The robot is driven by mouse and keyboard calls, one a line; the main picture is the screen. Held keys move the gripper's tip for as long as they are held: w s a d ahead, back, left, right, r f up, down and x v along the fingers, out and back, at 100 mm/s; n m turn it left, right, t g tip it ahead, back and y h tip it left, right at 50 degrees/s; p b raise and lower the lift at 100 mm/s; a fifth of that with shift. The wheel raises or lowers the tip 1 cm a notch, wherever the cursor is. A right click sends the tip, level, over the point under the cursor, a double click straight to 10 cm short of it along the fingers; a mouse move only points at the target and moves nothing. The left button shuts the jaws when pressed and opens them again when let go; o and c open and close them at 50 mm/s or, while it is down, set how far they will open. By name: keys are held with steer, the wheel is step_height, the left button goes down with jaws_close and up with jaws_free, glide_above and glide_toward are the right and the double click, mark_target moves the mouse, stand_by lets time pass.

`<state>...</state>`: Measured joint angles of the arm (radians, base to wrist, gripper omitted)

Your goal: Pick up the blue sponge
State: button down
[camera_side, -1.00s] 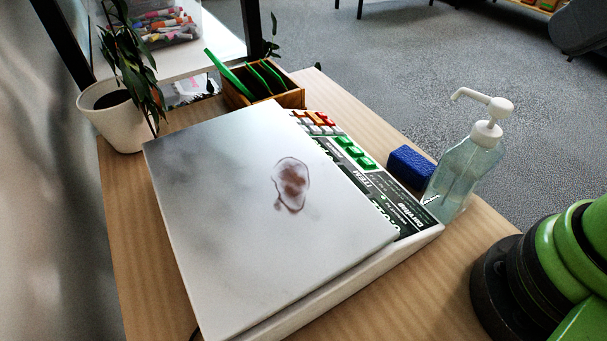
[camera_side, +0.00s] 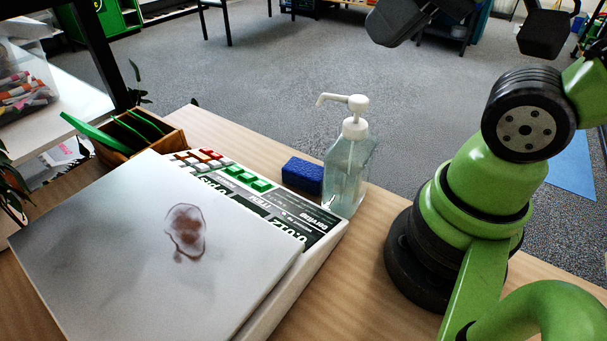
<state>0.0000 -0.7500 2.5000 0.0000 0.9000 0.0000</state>
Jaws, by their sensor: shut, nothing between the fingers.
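The blue sponge (camera_side: 302,176) lies on the wooden table between the scale's keypad side and the pump bottle. It is a small dark blue block, and its right end is close to the bottle; I cannot tell if they touch. The clear pump bottle (camera_side: 346,170) with a white pump head stands upright just right of the sponge. My green arm rises at the right side of the picture, with its base to the right of the bottle.
A large scale with a stained grey plate (camera_side: 120,250) and green keys fills the left. A wooden box (camera_side: 137,134) with green items stands behind it. Bare table (camera_side: 340,290) lies in front of the bottle. The table's back edge runs close behind the sponge.

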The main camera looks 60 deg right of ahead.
stand_by(0.3)
jaws_free()
step_height(320, 180, up, 5)
steer(key=n+g+h, duration=0.6)
steer(key=n+g, duration=0.1)
steer(key=n, duration=1.6)
glide_above(303, 171)
steer(key=a, duration=0.4)
steer(key=shift+h, duration=0.3)
steer(key=f, duration=1)
steer(key=d+f, duration=0.1)
steer(key=f, duration=1.9)
steer(key=shift+d+f, duration=0.25)
steer(key=shift+d, duration=0.1)
steer(key=shift+d+x, duration=0.2)
steer(key=shift+x, duration=2.7)
